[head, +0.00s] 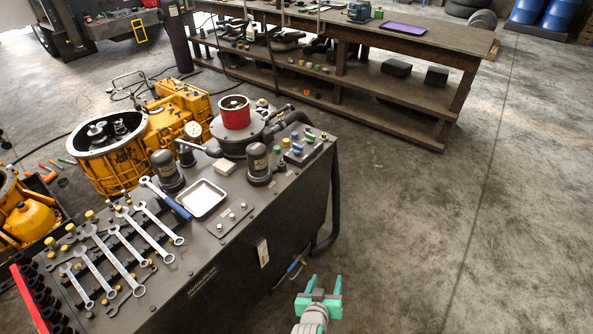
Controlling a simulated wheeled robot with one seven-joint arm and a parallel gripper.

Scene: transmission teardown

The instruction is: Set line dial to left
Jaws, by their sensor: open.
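My gripper (325,284) is at the bottom centre, with its two green fingers apart and nothing between them. It is over bare floor, right of the dark cart (228,285). I cannot make out for certain which part is the line dial. A small pale plate (263,252) is on the cart's side, up and left of my gripper. A blue-handled part (293,267) shows low on that side, closer to my gripper and apart from it. A round white gauge (193,129) stands behind the cart top; its reading is too small to see.
Several wrenches (112,254), a white tray (201,198) and a red canister (235,112) are on the cart. A black hose (333,205) bends down its right end. Yellow transmission housings (110,160) stand behind. A long workbench (430,55) is at the back. The floor at right is clear.

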